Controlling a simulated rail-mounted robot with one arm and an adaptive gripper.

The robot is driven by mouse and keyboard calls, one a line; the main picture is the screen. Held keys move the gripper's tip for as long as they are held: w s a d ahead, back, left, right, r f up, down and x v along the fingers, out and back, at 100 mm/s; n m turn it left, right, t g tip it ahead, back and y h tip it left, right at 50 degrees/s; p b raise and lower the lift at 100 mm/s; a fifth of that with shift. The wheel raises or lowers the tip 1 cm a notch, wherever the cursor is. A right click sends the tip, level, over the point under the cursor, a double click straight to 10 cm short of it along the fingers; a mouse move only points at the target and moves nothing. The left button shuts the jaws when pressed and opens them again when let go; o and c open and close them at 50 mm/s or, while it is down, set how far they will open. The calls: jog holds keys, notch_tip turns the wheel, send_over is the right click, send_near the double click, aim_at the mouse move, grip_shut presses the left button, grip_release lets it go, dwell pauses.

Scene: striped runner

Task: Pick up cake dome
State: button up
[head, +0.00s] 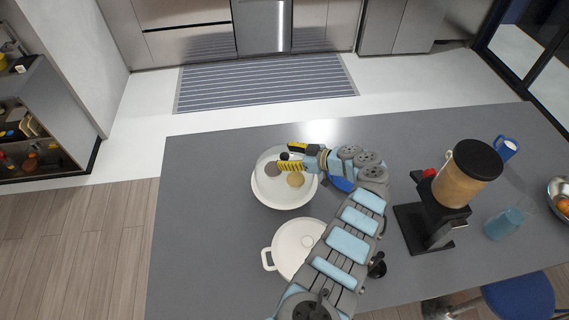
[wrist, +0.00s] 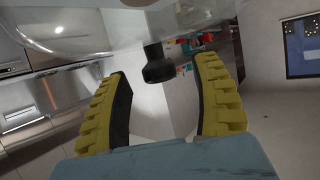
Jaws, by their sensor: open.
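The cake dome (wrist: 158,66) shows in the wrist view as clear glass along the top with a black knob. In the head view its black knob (head: 284,156) stands over a round white dish (head: 260,196) holding several cookies; the clear glass is hard to make out there. My gripper (wrist: 163,72) is open, its yellow-padded fingers on either side of the knob, with gaps visible between knob and pads. In the head view my gripper (head: 285,157) reaches over the dish from the right.
A white lidded pot (head: 290,246) stands in front of the dish, partly behind my arm. A blue item (head: 340,184) is mostly hidden beneath my arm. A black blender-like machine (head: 467,172), blue glass (head: 503,224) and blue mug (head: 507,147) are on the right. The counter's left is clear.

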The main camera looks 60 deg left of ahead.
jog(key=shift+s+a+f, duration=0.2)
jog(key=shift+s+a, duration=0.1)
jog(key=shift+a, duration=0.1)
grip_shut()
jog(key=shift+r, duration=0.1)
dwell(0.4)
